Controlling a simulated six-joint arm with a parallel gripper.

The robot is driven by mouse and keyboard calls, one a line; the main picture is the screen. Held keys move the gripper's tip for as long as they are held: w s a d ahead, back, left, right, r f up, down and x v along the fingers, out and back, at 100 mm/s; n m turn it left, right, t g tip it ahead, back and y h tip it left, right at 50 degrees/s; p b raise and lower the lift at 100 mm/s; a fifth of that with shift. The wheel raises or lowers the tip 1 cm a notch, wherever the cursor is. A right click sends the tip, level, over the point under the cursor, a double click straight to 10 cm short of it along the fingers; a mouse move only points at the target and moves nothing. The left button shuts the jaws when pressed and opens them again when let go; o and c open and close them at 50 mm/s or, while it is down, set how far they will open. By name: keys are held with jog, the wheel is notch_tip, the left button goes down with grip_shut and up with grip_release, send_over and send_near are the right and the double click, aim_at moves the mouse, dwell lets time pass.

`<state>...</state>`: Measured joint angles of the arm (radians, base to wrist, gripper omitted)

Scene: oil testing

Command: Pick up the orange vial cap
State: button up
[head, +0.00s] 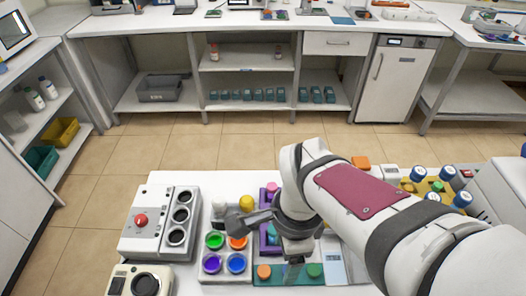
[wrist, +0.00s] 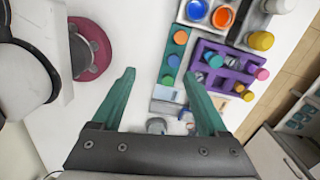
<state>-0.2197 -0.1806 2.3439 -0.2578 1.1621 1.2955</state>
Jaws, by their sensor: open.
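An orange vial cap (head: 264,271) sits at the left end of a teal strip (head: 290,281) in the head view, with a green cap (head: 313,270) at the right end. In the wrist view the orange cap (wrist: 180,37) is at the top of the row, above a blue cap (wrist: 173,61) and a green one. My gripper (wrist: 159,73) is open, with nothing between its green fingers. Its right fingertip appears near the lower end of that row, and the orange cap lies beyond the fingertips. In the head view my arm partly covers the workspace.
A purple rack (wrist: 205,78) with several capped vials stands beside the strip. A tray of coloured cups (head: 225,253) is left of the strip in the head view. A grey machine with a red button (head: 141,220) stands farther left. White table shows between the fingers.

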aim_at(264, 270)
jog(key=w+a+f+m, duration=0.2)
jog(key=w+a+m, duration=0.15)
jog(key=m, duration=0.25)
jog(key=shift+h, duration=0.3)
jog(key=f, duration=1.6)
jog(key=shift+w, duration=0.3)
grip_shut()
